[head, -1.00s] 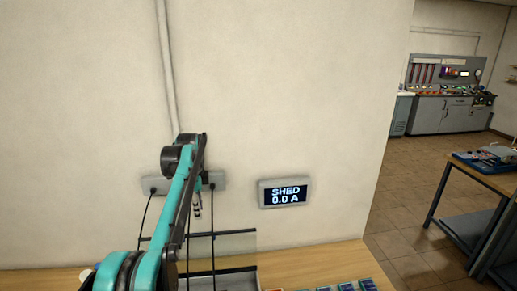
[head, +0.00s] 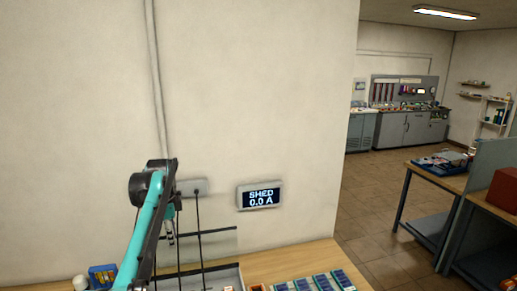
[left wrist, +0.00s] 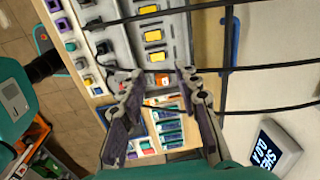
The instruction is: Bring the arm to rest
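My left arm rises from the bottom left of the head view, and my left gripper (head: 170,229) hangs from its far end in front of the wall. In the left wrist view the two fingers of this gripper (left wrist: 160,84) are spread apart, with nothing held between them. Beyond them lie the bench and its parts, farther off. My right gripper is in neither view.
A wall display (head: 259,196) reads "SHED 0.0 A". A wooden bench (head: 290,262) below it carries several blue-green modules (head: 312,283). Thin dark cables (head: 199,235) hang close to my left gripper. Open tiled floor (head: 365,190) lies to the right, before another table (head: 425,174).

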